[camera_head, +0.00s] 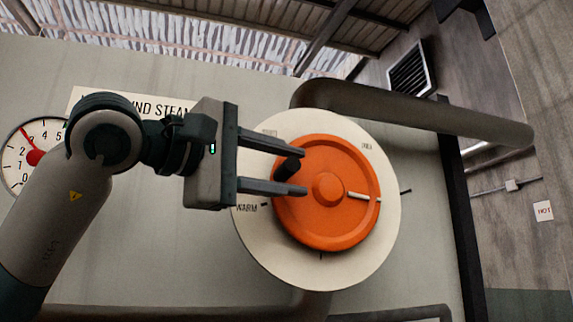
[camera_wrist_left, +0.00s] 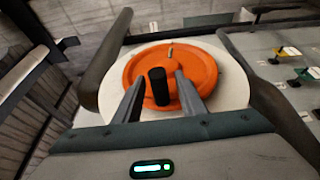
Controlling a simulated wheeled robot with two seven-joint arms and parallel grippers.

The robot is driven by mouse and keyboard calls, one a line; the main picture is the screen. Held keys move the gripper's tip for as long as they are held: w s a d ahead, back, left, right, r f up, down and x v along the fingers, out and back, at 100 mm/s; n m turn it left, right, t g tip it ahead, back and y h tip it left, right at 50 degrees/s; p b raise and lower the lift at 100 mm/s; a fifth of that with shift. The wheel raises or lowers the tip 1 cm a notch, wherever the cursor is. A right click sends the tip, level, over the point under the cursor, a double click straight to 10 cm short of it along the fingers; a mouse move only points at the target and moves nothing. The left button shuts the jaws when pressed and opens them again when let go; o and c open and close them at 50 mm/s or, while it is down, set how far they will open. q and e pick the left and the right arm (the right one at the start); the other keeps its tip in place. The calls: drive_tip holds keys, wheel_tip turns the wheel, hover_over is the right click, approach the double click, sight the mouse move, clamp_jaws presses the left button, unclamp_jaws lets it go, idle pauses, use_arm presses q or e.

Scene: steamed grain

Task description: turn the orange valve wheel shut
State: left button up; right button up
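The orange valve wheel (camera_head: 340,218) sits on a round cream dial plate (camera_head: 300,268) on the grey panel in the head view. A white pointer mark on the wheel faces right. A short black handle (camera_head: 287,166) stands out from the wheel's left side. My left gripper (camera_head: 305,174) comes in from the left, its two fingers open on either side of the handle. In the left wrist view the black handle (camera_wrist_left: 158,87) stands between the spread fingers, with space visible beside it. The orange wheel (camera_wrist_left: 198,68) is behind it. My right gripper is not in view.
A thick dark pipe (camera_head: 420,105) runs just above the dial and out to the right. A gauge with a red centre (camera_head: 35,158) is at the left behind my arm. The wrist view shows small coloured levers (camera_wrist_left: 290,52) at the right.

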use_arm(q)
clamp_jaws()
